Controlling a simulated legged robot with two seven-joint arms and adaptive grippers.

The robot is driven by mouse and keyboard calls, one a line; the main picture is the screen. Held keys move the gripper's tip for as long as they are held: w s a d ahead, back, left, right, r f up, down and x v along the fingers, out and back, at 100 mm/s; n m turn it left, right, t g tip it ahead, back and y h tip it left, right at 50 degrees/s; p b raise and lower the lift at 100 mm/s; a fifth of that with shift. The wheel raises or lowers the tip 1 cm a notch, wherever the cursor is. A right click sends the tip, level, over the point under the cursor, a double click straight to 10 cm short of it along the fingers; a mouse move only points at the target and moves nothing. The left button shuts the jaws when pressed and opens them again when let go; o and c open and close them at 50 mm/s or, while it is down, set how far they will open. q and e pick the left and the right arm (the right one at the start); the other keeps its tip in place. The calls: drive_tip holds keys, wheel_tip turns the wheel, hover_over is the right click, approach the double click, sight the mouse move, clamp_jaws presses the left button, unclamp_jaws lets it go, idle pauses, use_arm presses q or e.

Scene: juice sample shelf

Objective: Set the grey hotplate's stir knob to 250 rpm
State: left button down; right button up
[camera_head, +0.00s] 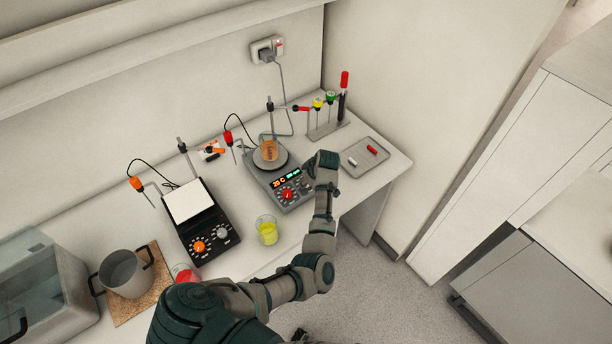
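The grey hotplate (262,177) stands on the bench with its front panel facing me. The panel has a lit display (287,178) with orange and green digits too small to read surely. A red knob (287,194) sits below the display. The panel's right end is partly hidden by my arm, and the stir knob's setting cannot be read. An orange-brown labelled item (269,150) is on the round top plate. My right gripper is not in view.
A black hotplate (190,228) with a white top stands to the left. A yellow-liquid beaker (267,232) stands in front, with a red one (184,273) further left. A grey tray (364,157) and a rack (325,130) stand right and behind. A pot (125,275) is far left.

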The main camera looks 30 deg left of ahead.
use_arm(q)
drive_tip(key=shift+d+f+m+p, duration=0.15)
drive_tip(key=shift+d+m+p, duration=0.15)
drive_tip(key=shift+m+p, duration=0.2)
drive_tip(key=shift+d+f, duration=0.1)
drive_tip(key=c, duration=0.8)
unclamp_jaws()
drive_tip(key=shift+d, duration=0.1)
drive_tip(key=shift+o, duration=0.2)
drive_tip(key=v, duration=1.2)
drive_tip(key=shift+d+r, duration=0.25)
drive_tip(key=shift+d, duration=0.15)
drive_tip(key=shift+a+f, duration=0.1)
drive_tip(key=shift+a, duration=0.2)
drive_tip(key=shift+a, duration=0.1)
